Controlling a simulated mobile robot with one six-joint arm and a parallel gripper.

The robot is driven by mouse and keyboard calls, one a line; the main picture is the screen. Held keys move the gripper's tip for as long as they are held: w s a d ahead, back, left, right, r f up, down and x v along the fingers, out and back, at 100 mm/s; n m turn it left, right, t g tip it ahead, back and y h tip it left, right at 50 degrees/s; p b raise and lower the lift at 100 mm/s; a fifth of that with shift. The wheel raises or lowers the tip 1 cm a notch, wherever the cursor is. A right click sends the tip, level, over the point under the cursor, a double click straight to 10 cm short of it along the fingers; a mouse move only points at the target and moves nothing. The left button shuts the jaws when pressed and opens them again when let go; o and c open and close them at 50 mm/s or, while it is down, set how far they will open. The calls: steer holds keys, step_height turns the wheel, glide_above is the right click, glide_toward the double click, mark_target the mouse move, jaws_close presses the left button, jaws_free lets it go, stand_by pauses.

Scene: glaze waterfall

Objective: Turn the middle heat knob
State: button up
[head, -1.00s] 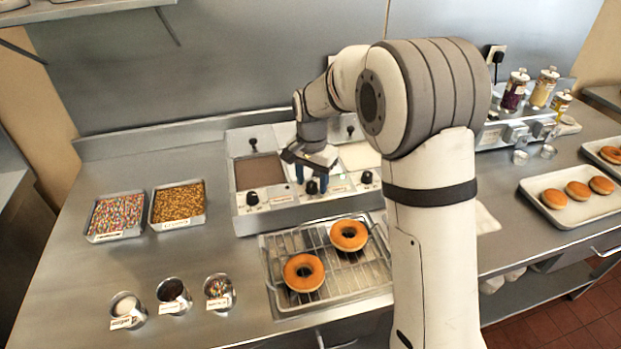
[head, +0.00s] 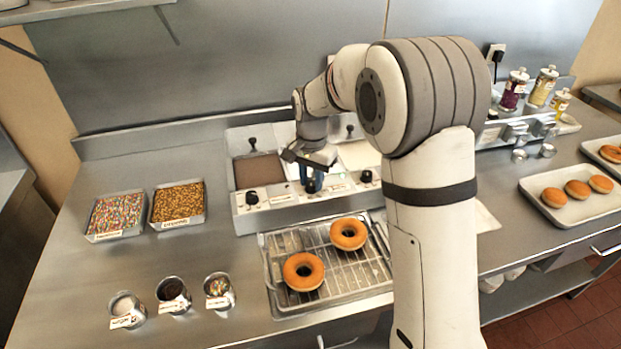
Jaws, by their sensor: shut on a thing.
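The middle heat knob (head: 311,187) is a small black knob on the front panel of the glaze unit (head: 283,200). My gripper (head: 312,181), with blue fingers, is at the middle knob and shut on it, partly covering it. The left black knob (head: 252,198) and the right black knob (head: 366,176) are clear of the gripper. The middle glaze well is mostly hidden behind my gripper and wrist.
Two topping trays (head: 118,232) and several small cups (head: 124,309) stand at left. A donut tray (head: 540,214) and jars (head: 515,90) are at right. My arm hides the middle right.

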steer(key=n, duration=0.4)
steer(key=shift+b, duration=0.4)
steer(key=n, duration=0.4)
steer(key=shift+n, duration=0.3)
steer(key=n+b, duration=0.1)
steer(key=n, duration=0.3)
steer(key=shift+n, duration=0.3)
steer(key=n, duration=0.4)
steer(key=shift+n, duration=0.3)
steer(key=o, duration=1)
steer(key=shift+c, duration=0.2)
steer(key=shift+r, duration=0.1)
